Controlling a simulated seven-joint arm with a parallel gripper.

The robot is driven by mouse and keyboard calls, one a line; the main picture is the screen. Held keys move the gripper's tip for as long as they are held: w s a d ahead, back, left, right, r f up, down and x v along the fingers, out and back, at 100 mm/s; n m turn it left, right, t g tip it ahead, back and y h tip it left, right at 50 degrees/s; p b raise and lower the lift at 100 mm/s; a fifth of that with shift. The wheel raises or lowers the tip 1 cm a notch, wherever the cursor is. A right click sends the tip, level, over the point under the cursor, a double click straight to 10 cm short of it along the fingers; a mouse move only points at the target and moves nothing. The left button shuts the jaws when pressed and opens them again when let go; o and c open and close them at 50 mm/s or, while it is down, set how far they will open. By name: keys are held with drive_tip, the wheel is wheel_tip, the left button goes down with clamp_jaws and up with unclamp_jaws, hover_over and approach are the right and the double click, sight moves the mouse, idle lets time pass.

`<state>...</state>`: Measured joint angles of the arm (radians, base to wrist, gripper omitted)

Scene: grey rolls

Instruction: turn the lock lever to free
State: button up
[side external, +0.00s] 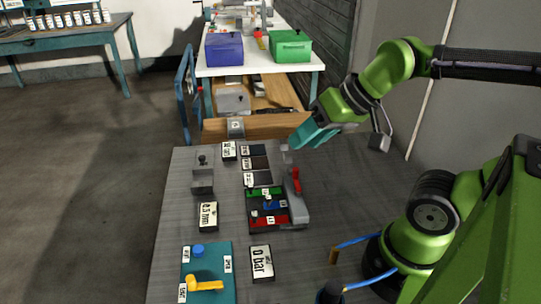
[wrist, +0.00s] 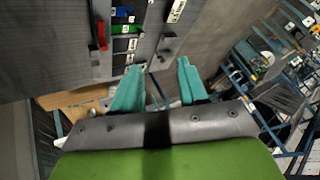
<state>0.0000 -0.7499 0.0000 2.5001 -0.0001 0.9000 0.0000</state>
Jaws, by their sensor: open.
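A yellow lever (side external: 205,284) lies on a teal plate (side external: 222,250) at the table's near edge in the side view, pointing right from its pivot. A blue round knob (side external: 198,251) sits behind it on the same plate. White labels stand around the lever, too small to read surely. The lever does not show in the wrist view. My gripper (side external: 300,136) is far from it, above the table's far right part, with teal fingers. In the wrist view my gripper (wrist: 157,67) has its fingers spread, with nothing held between them.
A grey device with a red handle (side external: 296,181) stands mid-table beside a tray of green, blue and red pieces (side external: 252,209). Grey holders and upright label cards (side external: 261,263) stand around it. Blue (side external: 224,49) and green (side external: 291,47) bins sit on a white table behind.

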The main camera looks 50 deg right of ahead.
drive_tip(key=m+g+h, duration=0.2)
drive_tip(key=m+g, duration=0.5)
drive_tip(key=m, duration=0.5)
hover_over(296, 169)
drive_tip(key=f, duration=0.1)
wheel_tip(296, 169, down, 16)
drive_tip(key=shift+f, duration=0.25)
clamp_jaws()
